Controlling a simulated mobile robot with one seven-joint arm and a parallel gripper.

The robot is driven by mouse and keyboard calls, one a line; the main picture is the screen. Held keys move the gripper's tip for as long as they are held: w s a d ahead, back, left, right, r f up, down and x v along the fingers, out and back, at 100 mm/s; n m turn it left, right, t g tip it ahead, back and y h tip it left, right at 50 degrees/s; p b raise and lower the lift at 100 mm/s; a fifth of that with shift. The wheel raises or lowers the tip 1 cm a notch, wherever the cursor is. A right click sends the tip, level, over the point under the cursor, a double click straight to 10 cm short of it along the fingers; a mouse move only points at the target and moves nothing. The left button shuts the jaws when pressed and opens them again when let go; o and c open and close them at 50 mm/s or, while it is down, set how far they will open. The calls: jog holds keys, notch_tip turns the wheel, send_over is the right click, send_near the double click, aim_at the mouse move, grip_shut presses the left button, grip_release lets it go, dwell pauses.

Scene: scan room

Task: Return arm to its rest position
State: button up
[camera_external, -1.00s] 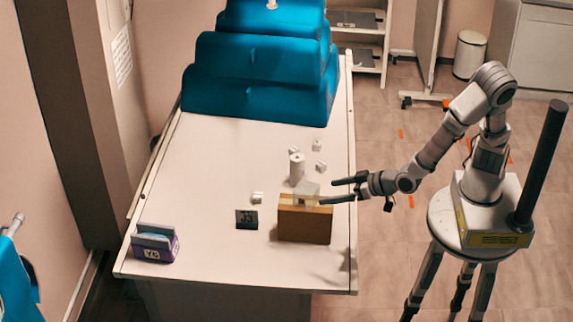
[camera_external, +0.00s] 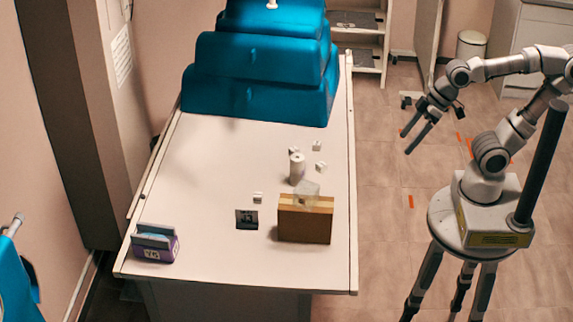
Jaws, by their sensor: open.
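My gripper (camera_external: 413,135) is open and empty. It hangs in the air to the right of the table (camera_external: 200,215), clear of its right edge, with the fingers pointing down and left.
On the table are a cardboard box (camera_external: 304,222) with a clear block (camera_external: 306,194) on top, a white cylinder (camera_external: 297,169), several small white cubes (camera_external: 319,167), a black square (camera_external: 246,219) and a purple box (camera_external: 152,246). Blue cushions (camera_external: 262,95) stand behind. A bin (camera_external: 471,46) is at the back right.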

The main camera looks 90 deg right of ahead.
jog(key=s, duration=0.1)
jog(key=s+d, duration=0.1)
jog(key=s+d+h, duration=0.1)
jog(key=shift+d+r, duration=0.2)
jog(key=shift+r, duration=0.05)
